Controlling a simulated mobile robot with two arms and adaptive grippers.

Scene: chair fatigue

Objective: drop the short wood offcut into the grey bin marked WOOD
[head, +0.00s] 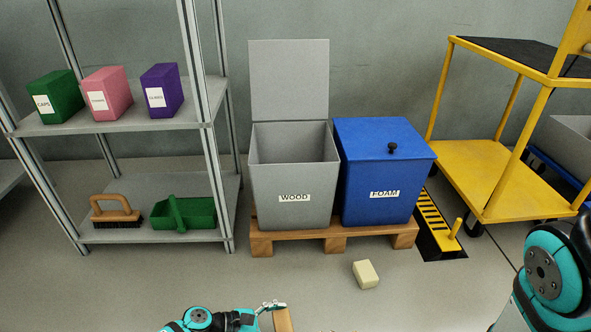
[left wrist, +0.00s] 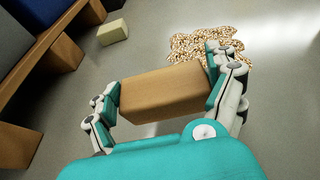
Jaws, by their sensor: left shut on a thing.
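The short wood offcut (left wrist: 165,93) is a brown block. In the left wrist view it lies between the fingers of my left gripper (left wrist: 163,98), which is shut on it. In the head view the gripper (head: 272,306) and part of the offcut (head: 284,321) show at the bottom edge, in front of the bins. The grey bin marked WOOD (head: 292,213) stands on a wooden pallet (head: 337,237). Its lid (head: 289,80) is raised and its top is open; its floor is hidden. My right gripper is out of view.
A blue FOAM bin (head: 385,165), lid shut, adjoins the grey one. A pale block (head: 367,275) lies on the floor. Brown-and-white bits (left wrist: 190,44) litter the floor. A shelf rack (head: 150,124) stands left, a yellow cart (head: 480,180) right.

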